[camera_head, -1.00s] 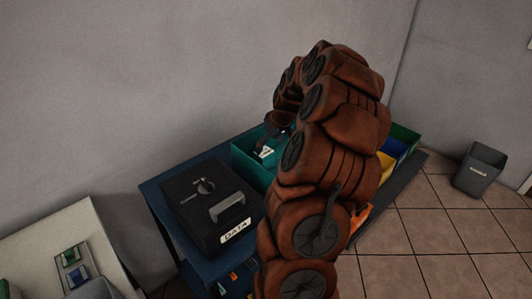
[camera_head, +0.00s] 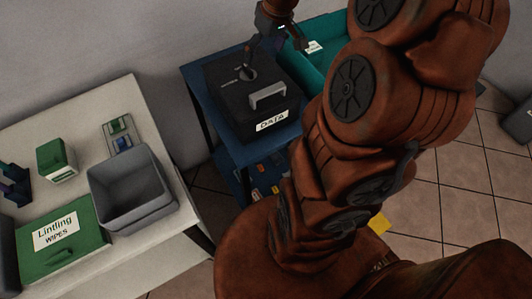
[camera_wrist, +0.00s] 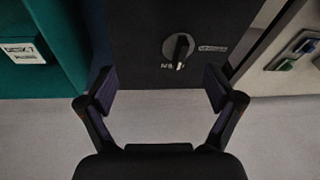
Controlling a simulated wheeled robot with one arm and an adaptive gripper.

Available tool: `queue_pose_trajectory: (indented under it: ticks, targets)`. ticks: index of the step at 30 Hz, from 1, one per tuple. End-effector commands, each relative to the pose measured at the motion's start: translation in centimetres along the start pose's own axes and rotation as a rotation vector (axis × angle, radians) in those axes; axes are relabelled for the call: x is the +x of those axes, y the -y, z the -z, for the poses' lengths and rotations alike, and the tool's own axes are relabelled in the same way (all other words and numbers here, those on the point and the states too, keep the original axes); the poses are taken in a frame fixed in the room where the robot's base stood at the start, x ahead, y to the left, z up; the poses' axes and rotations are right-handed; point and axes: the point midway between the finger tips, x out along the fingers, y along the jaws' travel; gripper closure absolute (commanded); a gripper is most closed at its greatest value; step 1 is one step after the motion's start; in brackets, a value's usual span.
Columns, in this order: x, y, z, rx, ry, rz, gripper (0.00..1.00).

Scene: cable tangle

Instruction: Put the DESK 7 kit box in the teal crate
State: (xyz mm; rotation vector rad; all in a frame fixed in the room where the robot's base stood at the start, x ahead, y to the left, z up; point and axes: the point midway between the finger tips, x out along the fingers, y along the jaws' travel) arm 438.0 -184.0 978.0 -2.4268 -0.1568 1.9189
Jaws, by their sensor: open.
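The teal crate (camera_head: 330,62) stands at the far right end of the blue cart, partly behind my arm. A white label shows inside it, and in the wrist view a label that seems to read DESK 7 is on a teal surface (camera_wrist: 62,62) at the left. In the head view my gripper (camera_head: 266,38) hangs above the back of the black DATA case.
The black DATA case (camera_head: 243,113) with a handle and knob sits on the blue cart (camera_head: 196,82). A white table (camera_head: 98,97) at left holds a grey bin (camera_head: 133,207), a green wipes box (camera_head: 88,248), a small green box (camera_head: 68,174) and a small tray (camera_head: 109,128).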

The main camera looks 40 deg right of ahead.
Motion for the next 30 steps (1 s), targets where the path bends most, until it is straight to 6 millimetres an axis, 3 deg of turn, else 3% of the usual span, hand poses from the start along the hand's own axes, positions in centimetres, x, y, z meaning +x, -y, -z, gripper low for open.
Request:
queue_pose_trajectory:
  ticks: [1,3,8,12,15,21,25,30]
  targets:
    - [-0.4,2.8,-0.8,-0.019,0.024,0.005,0.09]
    - [-0.6,6.0,-2.5,-0.031,0.07,0.013,0.09]
    - [-1.2,11.8,-7.1,-0.04,0.16,0.007,0.09]
    - [-1.7,15.6,-12.0,-0.032,0.239,-0.015,0.09]
    - [-2.0,17.4,-15.6,-0.017,0.287,-0.037,0.09]
    - [-2.4,19.1,-21.4,0.024,0.362,-0.08,0.09]
    - [-2.4,19.4,-23.3,0.042,0.384,-0.096,0.09]
    - [-2.5,19.5,-23.8,0.05,0.39,-0.101,0.09]
